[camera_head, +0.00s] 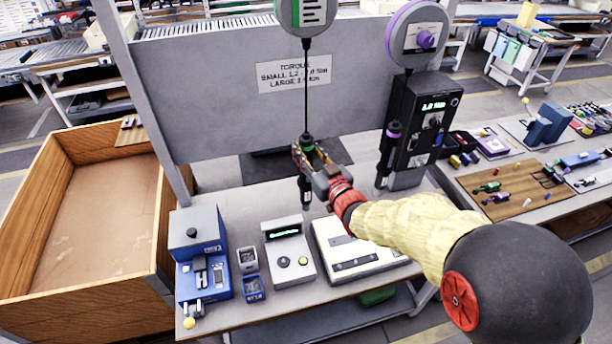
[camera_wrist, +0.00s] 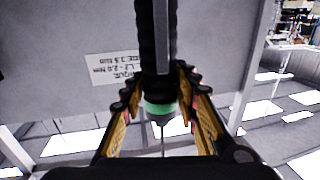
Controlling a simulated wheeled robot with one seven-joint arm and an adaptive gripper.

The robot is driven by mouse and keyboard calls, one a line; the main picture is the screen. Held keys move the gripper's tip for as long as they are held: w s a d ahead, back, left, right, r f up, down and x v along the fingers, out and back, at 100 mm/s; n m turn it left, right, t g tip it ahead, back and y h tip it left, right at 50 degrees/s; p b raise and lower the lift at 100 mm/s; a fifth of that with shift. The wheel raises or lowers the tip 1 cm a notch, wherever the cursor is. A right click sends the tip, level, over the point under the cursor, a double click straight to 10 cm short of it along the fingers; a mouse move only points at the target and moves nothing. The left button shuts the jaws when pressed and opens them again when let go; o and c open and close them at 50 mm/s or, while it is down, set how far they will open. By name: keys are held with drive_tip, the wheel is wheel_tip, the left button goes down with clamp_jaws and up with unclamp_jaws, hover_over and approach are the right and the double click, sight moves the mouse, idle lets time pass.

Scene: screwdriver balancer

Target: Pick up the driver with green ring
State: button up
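The driver with the green ring hangs upright on a cord below the round balancer with the green label (camera_head: 305,14). Its dark body (camera_head: 306,192) shows below my gripper (camera_head: 313,165) in the head view. In the wrist view the dark driver (camera_wrist: 158,55) stands between the two fingers of my gripper (camera_wrist: 160,95), its green ring (camera_wrist: 160,109) level with them. The fingers are close on both sides; I cannot tell whether they press on it. A second driver, with a purple ring (camera_head: 393,130), hangs to the right.
A grey panel with a torque sign (camera_head: 293,73) stands behind. On the bench are a blue tester (camera_head: 200,255), a display box (camera_head: 289,250), a white flat unit (camera_head: 357,248) and a black controller (camera_head: 418,125). A wooden crate (camera_head: 70,300) stands at left.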

drive_tip(key=c, duration=0.6)
clamp_jaws()
drive_tip(key=shift+r, duration=0.1)
